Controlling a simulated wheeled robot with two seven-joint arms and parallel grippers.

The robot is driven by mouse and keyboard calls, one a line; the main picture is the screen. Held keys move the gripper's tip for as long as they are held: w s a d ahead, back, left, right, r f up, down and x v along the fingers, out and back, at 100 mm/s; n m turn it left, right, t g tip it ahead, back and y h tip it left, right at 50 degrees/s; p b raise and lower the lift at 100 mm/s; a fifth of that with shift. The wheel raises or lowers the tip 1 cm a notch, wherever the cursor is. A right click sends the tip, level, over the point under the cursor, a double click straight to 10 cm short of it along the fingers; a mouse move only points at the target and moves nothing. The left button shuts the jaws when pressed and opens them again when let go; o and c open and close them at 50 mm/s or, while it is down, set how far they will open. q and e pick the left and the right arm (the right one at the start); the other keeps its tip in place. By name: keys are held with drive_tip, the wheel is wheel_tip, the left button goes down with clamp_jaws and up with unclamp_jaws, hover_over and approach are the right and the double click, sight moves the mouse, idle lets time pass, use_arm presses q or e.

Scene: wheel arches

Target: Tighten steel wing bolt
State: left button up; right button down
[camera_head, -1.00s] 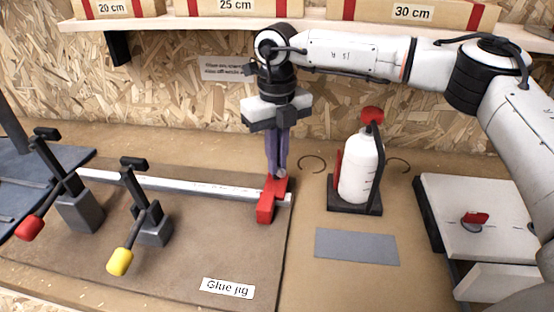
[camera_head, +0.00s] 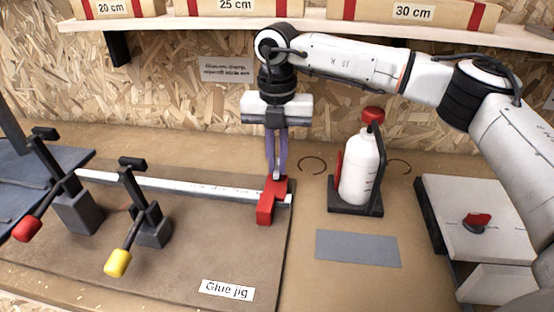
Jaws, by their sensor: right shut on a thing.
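My right gripper (camera_head: 277,172) points straight down at the right end of the glue jig. Its purple fingers are shut on a small steel piece, the wing bolt (camera_head: 277,178), at the top of the red block (camera_head: 267,205). The fingers mostly hide the bolt. The red block sits at the right end of a long white bar (camera_head: 185,187) on the brown jig board (camera_head: 190,235). My left gripper is not in view.
Two toggle clamps, with a red handle (camera_head: 27,229) and a yellow handle (camera_head: 117,263), stand left on the board. A white bottle (camera_head: 359,170) in a dark stand is right of the gripper. A grey plate (camera_head: 357,249) lies in front of it. A shelf (camera_head: 290,33) runs above.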

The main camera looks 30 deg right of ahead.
drive_tip(key=shift+w+d+r, duration=0.1)
drive_tip(key=shift+w+r, duration=0.05)
drive_tip(key=shift+r, duration=0.1)
drive_tip(key=c, duration=2.1)
unclamp_jaws()
drive_tip(key=shift+o, duration=1.2)
drive_tip(key=shift+f, duration=0.1)
